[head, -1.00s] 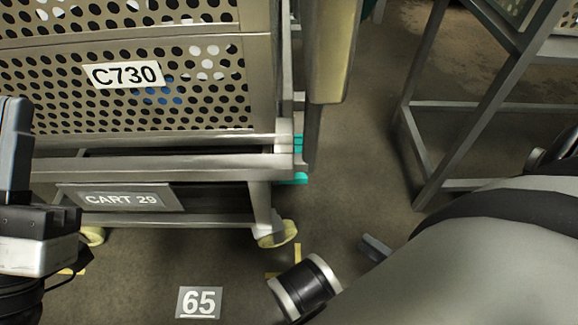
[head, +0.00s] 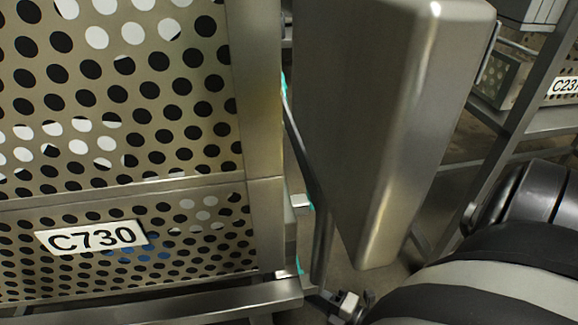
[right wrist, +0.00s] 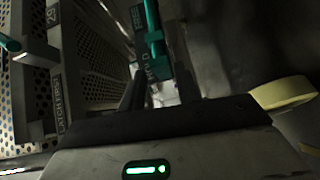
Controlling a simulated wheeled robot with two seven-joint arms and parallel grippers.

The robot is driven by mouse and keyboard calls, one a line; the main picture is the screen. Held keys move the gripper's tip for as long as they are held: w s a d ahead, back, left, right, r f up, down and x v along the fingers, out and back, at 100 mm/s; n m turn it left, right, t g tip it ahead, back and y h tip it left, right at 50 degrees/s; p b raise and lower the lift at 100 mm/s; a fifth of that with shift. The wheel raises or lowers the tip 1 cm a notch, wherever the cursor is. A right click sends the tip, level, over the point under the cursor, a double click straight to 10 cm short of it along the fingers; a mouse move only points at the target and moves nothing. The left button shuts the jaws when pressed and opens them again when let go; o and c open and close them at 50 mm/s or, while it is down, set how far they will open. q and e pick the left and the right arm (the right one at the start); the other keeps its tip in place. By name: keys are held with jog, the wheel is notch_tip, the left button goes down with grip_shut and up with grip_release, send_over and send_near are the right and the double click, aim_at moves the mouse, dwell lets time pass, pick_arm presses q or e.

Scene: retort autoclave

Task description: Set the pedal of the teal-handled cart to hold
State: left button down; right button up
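The cart is a perforated metal basket with a C730 label (head: 92,237) in the head view; teal bits (head: 299,264) show behind its right edge. In the right wrist view its perforated side carries a plate marked 29, and a teal handle (right wrist: 10,42) juts in at left. A teal pedal-like bar (right wrist: 155,45) with pale lettering, only partly readable, stands ahead of my right gripper (right wrist: 160,78). The two dark fingers are apart, with the bar's lower end in line with the gap. Contact cannot be told. My left gripper is out of view.
A broad metal post or panel (head: 375,130) stands close to the right of the cart, leaving a narrow gap. A metal rack (head: 530,125) is at the far right. A cream wheel (right wrist: 283,93) lies right of my right gripper.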

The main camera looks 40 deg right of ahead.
jog(key=x, duration=0.7)
jog(key=shift+b, duration=0.3)
grip_shut()
